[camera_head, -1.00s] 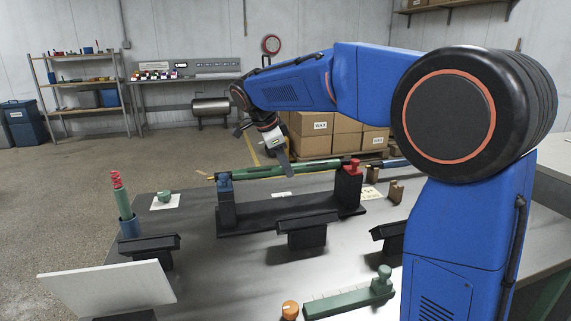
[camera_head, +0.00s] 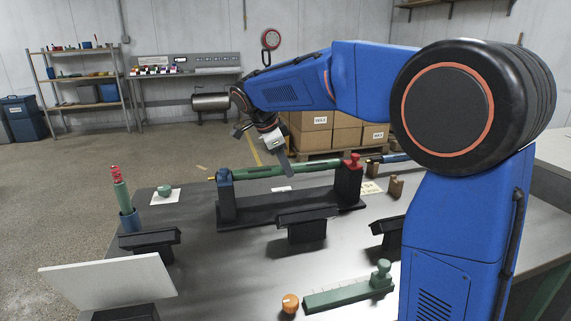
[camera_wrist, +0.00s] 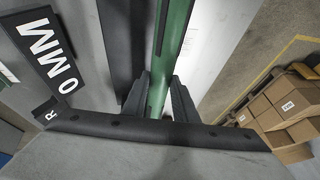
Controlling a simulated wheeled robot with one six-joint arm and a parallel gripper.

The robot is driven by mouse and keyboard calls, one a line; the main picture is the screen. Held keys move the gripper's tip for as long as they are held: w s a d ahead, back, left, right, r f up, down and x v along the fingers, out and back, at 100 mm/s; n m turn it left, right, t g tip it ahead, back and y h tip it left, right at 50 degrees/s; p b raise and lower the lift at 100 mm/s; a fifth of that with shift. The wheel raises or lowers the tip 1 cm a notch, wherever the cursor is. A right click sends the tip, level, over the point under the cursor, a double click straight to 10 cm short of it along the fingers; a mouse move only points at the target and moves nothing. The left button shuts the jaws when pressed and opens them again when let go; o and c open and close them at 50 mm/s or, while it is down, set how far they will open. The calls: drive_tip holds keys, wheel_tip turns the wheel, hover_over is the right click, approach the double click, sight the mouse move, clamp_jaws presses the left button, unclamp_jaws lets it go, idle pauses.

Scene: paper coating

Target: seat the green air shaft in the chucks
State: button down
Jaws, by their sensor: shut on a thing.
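The green air shaft (camera_head: 258,171) lies nearly level across the chuck stand in the head view, its left end at the blue chuck (camera_head: 224,176) and its right end at the red-topped chuck (camera_head: 350,168). I cannot tell whether the ends sit fully down in the chucks. My gripper (camera_head: 286,168) reaches down to the middle of the shaft. In the wrist view my gripper (camera_wrist: 160,98) has its two dark fingers on either side of the green shaft (camera_wrist: 172,45), shut on it.
A second green shaft stands in a blue holder (camera_head: 129,221) at the left. Black stands (camera_head: 307,218) and a white panel (camera_head: 110,281) are in front. A green block (camera_head: 345,293) and an orange knob (camera_head: 290,304) lie nearer. Boxes (camera_head: 320,137) stand behind the table.

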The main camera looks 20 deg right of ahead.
drive_tip(key=shift+f, duration=0.15)
drive_tip(key=c, duration=1.3)
unclamp_jaws()
drive_tip(key=shift+c, duration=0.2)
drive_tip(key=v, duration=1.7)
drive_tip(key=shift+r, duration=0.25)
